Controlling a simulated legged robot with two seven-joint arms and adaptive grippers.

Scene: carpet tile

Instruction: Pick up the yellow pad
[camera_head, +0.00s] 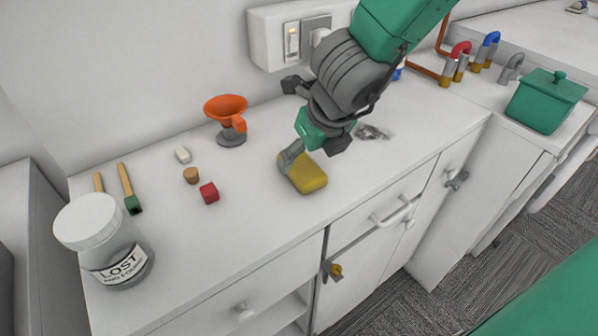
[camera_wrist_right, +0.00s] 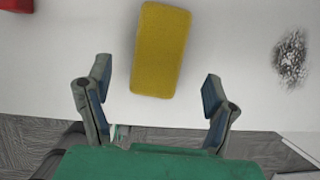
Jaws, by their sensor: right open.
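The yellow pad (camera_head: 308,176) lies on the white countertop, near its front edge, in the head view. In the right wrist view the pad (camera_wrist_right: 160,48) lies ahead of the fingers, roughly centred between them, with its near end close to the fingertip line. My right gripper (camera_head: 311,150) comes down from the upper right and hovers at the pad; a finger overlaps the pad's left side in the head view. In the wrist view my right gripper (camera_wrist_right: 156,88) has its two fingers wide apart with nothing between them touching. My left gripper is not in view.
A dark speckled patch (camera_wrist_right: 291,58) lies right of the pad. A green pot (camera_head: 546,101) stands far right.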

